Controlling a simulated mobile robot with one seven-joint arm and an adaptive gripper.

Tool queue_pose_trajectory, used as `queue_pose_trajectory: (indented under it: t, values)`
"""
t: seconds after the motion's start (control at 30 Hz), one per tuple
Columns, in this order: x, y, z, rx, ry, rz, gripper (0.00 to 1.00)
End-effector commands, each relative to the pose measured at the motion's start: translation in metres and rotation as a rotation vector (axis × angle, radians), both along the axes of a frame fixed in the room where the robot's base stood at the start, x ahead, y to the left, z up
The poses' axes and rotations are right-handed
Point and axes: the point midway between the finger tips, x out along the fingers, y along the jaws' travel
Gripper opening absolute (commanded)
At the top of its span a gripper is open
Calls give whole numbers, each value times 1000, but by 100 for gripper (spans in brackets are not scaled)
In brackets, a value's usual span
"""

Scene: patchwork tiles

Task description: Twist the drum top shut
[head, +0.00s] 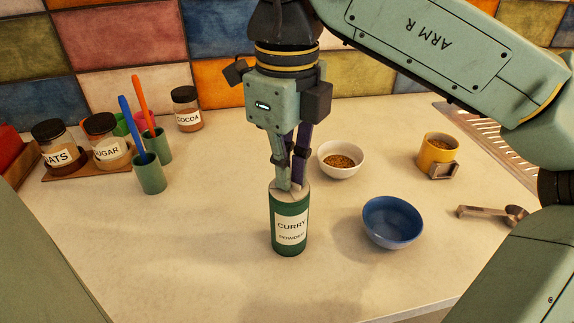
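The drum is a green cylinder (289,243) with a white label reading CURRY POWDER. It stands upright on the pale counter near the middle of the head view. Its pale grey top (305,190) is partly hidden by my fingers. My gripper (291,186) points straight down over the drum, with its fingertips at the top and close together. Whether they are closed on part of the top or only touching it is hidden at this angle.
A blue bowl (393,222) stands close to the drum's right. A white bowl (341,160) of brown grains is behind. Jars and green cups (150,178) stand left. The front counter is clear.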

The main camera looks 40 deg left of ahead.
Motion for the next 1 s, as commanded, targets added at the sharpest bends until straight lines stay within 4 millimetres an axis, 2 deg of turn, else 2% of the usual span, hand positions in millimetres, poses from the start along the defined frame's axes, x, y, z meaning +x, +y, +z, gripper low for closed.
queue_pose_trajectory:
  t: [0.43,0.67,0.93,1.0]
  values:
    - [0,0,0,0,-1,-4,0]
    - [1,-1,-1,-2,-3,-243,0]
    - [1,0,-1,-1,-1,-276,0]
    - [2,-1,-1,-2,-4,-346,0]
